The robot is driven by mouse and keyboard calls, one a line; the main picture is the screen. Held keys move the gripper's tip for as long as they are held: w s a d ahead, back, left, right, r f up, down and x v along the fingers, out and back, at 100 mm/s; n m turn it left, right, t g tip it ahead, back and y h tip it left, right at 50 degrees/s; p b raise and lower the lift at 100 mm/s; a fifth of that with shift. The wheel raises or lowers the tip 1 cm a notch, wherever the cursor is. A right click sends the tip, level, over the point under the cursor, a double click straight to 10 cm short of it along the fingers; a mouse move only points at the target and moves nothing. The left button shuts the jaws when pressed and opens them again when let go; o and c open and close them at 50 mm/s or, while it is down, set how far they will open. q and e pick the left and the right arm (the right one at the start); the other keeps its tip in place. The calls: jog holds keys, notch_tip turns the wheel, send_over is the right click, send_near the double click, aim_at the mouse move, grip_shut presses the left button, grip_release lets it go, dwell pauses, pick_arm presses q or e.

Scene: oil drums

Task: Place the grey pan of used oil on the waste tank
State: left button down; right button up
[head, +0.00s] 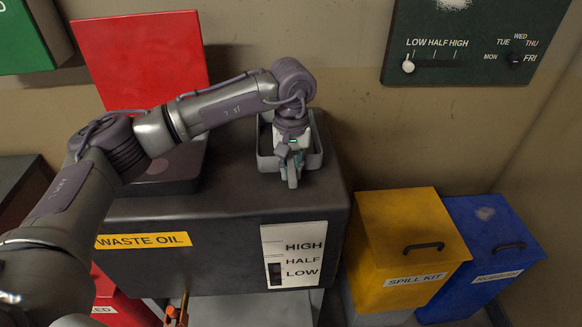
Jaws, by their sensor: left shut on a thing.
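The grey pan (316,147) is a rectangular tray at the right part of the top of the dark waste tank (225,205), which has a yellow "WASTE OIL" label. My left gripper (292,178) points down and is shut on the near wall of the pan. The pan looks level and at the tank top; I cannot tell whether it rests there or is slightly above. The gripper and wrist hide part of the pan's inside, and any oil in it cannot be made out.
A red panel (140,62) stands upright at the back left of the tank, above a dark raised block (165,182). A yellow spill kit bin (405,235) and a blue bin (492,240) stand to the right. A dark board (475,45) hangs on the wall.

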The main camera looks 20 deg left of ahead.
pick_arm(q)
jog(key=shift+f, duration=0.85)
jog(key=c, duration=1.1)
grip_release()
jog(key=shift+r, duration=0.3)
notch_tip(320, 180, up, 10)
jog(key=b, duration=0.3)
jog(key=shift+r+b, duration=0.2)
jog(key=shift+b, duration=0.15)
jog(key=shift+s+r, duration=0.1)
jog(key=shift+r, duration=0.55)
